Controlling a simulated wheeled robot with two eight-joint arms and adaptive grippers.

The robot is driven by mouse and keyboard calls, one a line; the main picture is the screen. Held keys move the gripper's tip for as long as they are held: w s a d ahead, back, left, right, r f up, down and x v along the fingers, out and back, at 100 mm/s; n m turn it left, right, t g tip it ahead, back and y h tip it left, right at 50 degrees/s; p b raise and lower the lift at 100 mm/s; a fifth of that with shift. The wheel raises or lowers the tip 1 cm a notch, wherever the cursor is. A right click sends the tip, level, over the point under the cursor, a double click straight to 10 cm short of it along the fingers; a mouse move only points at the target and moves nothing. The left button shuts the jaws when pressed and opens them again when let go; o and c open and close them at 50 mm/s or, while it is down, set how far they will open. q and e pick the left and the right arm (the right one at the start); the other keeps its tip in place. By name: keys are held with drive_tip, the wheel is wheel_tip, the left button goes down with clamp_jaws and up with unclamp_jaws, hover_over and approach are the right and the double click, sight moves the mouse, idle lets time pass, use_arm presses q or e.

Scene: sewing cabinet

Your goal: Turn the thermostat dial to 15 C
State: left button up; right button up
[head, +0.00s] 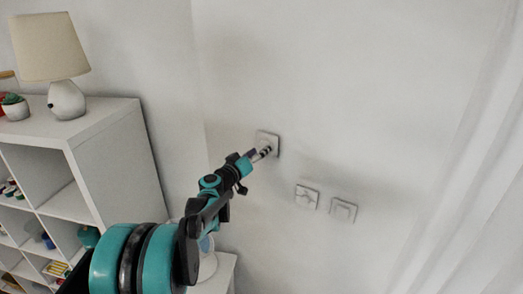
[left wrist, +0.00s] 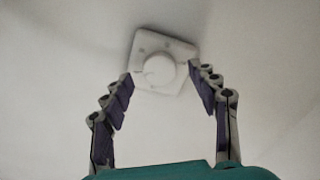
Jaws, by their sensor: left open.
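The thermostat is a white square plate on the wall, partly hidden behind my left gripper in the head view (head: 271,137). In the left wrist view the thermostat plate (left wrist: 179,49) shows tilted, with a round white dial (left wrist: 157,71) at its middle. My left gripper (left wrist: 161,82) is open, with one finger on each side of the dial. I see a gap between the fingertips and the dial, but cannot tell the remaining depth. In the head view the left gripper (head: 265,151) points at the plate. Dial markings are too small to read. My right gripper is not in view.
Two more white wall plates, a left one (head: 307,196) and a right one (head: 343,210), sit lower right of the thermostat. A white shelf unit (head: 120,160) with a lamp (head: 66,98) stands at left. A white curtain (head: 465,170) hangs at right. The wall above is clear.

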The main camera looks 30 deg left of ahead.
use_arm(q)
drive_tip(key=s+a, duration=0.1)
drive_tip(key=s, duration=0.9)
drive_tip(key=shift+s, duration=0.25)
drive_tip(key=shift+a, duration=0.1)
drive_tip(key=s+d+f+m+g+h+b, duration=0.1)
drive_tip(key=s+d+f+m+g+b, duration=0.25)
drive_tip(key=d+f, duration=0.5)
drive_tip(key=s+d+f+g+h+b, duration=0.2)
drive_tip(key=s+d+f+g+b, duration=0.3)
drive_tip(key=d, duration=0.6)
drive_tip(key=s+d+f+m+g+y+b, duration=0.1)
drive_tip(key=s+f+y+b, duration=0.3)
drive_tip(key=s+f, duration=1.4)
drive_tip(key=shift+d+f+g+y+b, duration=0.15)
drive_tip(key=shift+d+g+y+b, duration=0.4)
drive_tip(key=shift+b, duration=0.65)
drive_tip(key=shift+a, duration=0.15)
